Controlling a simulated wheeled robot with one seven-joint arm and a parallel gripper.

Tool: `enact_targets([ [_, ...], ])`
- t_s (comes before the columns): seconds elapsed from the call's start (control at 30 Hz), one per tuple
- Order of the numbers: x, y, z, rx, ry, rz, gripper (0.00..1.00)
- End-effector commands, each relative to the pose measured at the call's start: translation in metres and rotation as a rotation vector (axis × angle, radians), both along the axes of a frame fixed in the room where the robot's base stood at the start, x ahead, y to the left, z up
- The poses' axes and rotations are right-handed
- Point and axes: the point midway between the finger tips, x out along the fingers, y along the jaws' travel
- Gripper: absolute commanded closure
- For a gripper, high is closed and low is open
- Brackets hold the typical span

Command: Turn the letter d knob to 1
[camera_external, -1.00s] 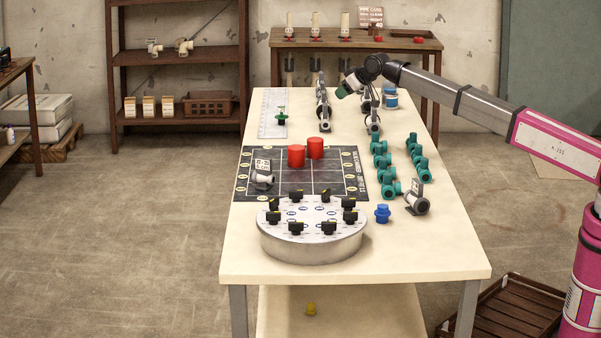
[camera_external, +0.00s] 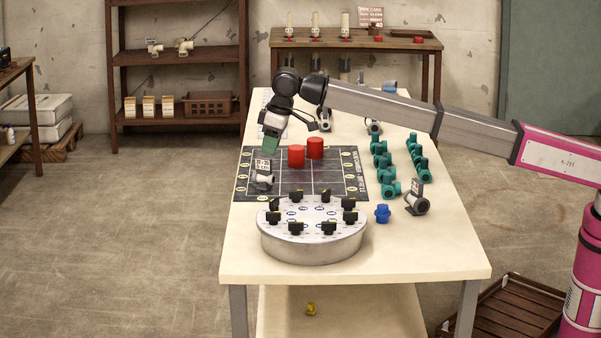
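A round silver drum (camera_external: 312,248) stands at the near end of the table. Several black knobs, such as this one (camera_external: 296,228), form a ring on its pale top. The knob letters and numbers are too small to read, so I cannot tell which knob is d or where it points. My gripper (camera_external: 268,155) hangs over the dark grid mat, behind and left of the drum and apart from the knobs. Its green tip points down. Its fingers are too small to tell whether they are open or shut.
Two red cylinders (camera_external: 296,157) stand on the dark mat (camera_external: 325,185), close to my gripper. A grey fitting with a label (camera_external: 262,178) is just below it. A blue fitting (camera_external: 382,213), a grey one (camera_external: 417,200) and green fittings (camera_external: 391,189) stand right. The table's near edge is clear.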

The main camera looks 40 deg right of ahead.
Motion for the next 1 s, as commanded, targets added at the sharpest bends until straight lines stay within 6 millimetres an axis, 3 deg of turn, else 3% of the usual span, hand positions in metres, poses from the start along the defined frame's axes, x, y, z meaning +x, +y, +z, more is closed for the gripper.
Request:
enact_targets([
  [0.03, -0.021, 0.029, 0.003, -0.017, 0.023, 0.025, 0.62],
  [0.2, -0.093, 0.1, 0.013, -0.085, 0.094, 0.091, 0.62],
  [0.4, -0.16, 0.152, 0.022, -0.148, 0.149, 0.144, 0.62],
  [0.53, -0.18, 0.165, 0.025, -0.169, 0.164, 0.159, 0.62],
  [0.73, -0.184, 0.167, 0.019, -0.175, 0.168, 0.162, 0.62],
  [1.0, -0.184, 0.166, -0.014, -0.175, 0.168, 0.162, 0.62],
])
